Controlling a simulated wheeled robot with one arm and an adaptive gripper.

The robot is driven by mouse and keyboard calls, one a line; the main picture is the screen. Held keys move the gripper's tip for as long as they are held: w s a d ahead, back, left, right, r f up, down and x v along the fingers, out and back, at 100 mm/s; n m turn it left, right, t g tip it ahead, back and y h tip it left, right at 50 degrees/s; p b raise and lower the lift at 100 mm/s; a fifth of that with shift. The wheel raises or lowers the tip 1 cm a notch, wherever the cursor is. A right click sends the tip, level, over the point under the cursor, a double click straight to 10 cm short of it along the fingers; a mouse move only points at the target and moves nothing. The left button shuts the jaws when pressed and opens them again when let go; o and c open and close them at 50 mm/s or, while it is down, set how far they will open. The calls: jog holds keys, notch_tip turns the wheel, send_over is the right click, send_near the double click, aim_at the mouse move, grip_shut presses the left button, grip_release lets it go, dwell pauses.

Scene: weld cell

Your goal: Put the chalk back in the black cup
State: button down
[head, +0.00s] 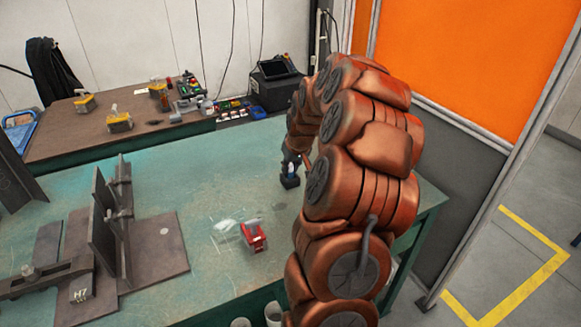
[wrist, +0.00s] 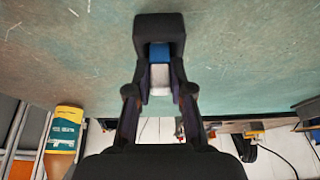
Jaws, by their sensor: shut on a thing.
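The chalk (wrist: 160,76), a short white piece with a blue end, is between the two fingers of my gripper (wrist: 160,86) in the wrist view. My gripper is shut on it. The black cup (wrist: 158,24) is straight beyond the fingertips, and the chalk's blue end meets its dark opening. I cannot tell how deep the chalk sits in it. In the head view the black cup (head: 290,182) stands on the green table (head: 190,190), right under my gripper (head: 291,162). The chalk there is only a small pale spot, mostly hidden.
A red object (head: 254,236) lies on the table nearer the front. A dark steel fixture (head: 150,250) fills the left side. A brown bench (head: 75,135) with tools stands behind. The green surface around the cup looks clear.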

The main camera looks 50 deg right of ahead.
jog(key=shift+f, duration=0.25)
jog(key=c, duration=1)
grip_release()
jog(key=shift+o, duration=0.2)
jog(key=shift+r, duration=0.15)
jog(key=v, duration=1.1)
jog(key=shift+r, duration=0.35)
jog(key=shift+s, duration=0.15)
